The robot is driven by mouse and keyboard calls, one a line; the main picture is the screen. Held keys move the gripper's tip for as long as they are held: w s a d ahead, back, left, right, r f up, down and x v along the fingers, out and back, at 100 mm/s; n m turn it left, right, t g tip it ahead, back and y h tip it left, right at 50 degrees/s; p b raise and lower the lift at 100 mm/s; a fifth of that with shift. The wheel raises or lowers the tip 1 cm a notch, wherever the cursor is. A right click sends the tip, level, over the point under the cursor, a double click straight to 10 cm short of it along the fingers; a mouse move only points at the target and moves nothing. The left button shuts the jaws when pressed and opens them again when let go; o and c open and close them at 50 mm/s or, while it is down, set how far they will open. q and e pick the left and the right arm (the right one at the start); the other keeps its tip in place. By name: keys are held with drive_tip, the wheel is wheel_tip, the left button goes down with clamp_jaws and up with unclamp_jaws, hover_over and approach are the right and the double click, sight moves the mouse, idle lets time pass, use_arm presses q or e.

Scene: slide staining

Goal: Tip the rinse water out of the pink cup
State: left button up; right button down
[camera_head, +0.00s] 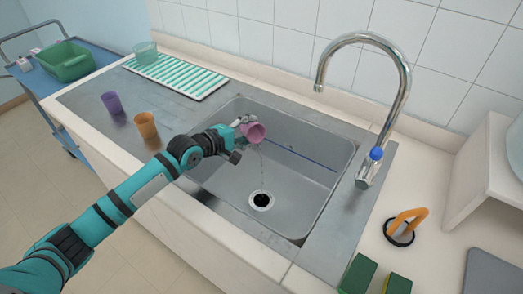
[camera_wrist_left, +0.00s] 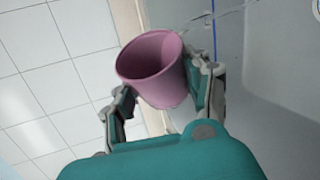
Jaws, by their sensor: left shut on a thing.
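My left gripper (camera_head: 238,133) is shut on the pink cup (camera_head: 255,132) and holds it over the sink basin (camera_head: 310,190). The cup is tilted on its side, its mouth facing right and down in the head view. A thin stream falls from it toward the drain (camera_head: 261,200). In the left wrist view the pink cup (camera_wrist_left: 156,70) sits between the two fingers (camera_wrist_left: 160,90), and thin clear streaks show beside its rim at the upper right. My right gripper is not in view.
A purple cup (camera_head: 112,103) and an orange cup (camera_head: 146,125) stand on the steel counter left of the basin. A clear green cup (camera_head: 146,53) stands by a striped mat (camera_head: 180,76). The tall faucet (camera_head: 389,100) arches at the basin's right.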

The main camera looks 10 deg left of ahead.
use_arm(q)
drive_tip(key=shift+s+d+r, duration=0.1)
drive_tip(key=shift+s+d, duration=0.1)
drive_tip(key=shift+s+d+r+m+t, duration=0.15)
drive_tip(key=shift+s+d+m+t, duration=0.15)
drive_tip(key=shift+m, duration=0.2)
drive_tip(key=shift+r+m, duration=0.25)
drive_tip(key=shift+m, duration=0.05)
drive_tip(key=shift+w, duration=0.2)
drive_tip(key=shift+s+m+t+p, duration=0.1)
drive_tip(key=shift+m+t+p, duration=0.3)
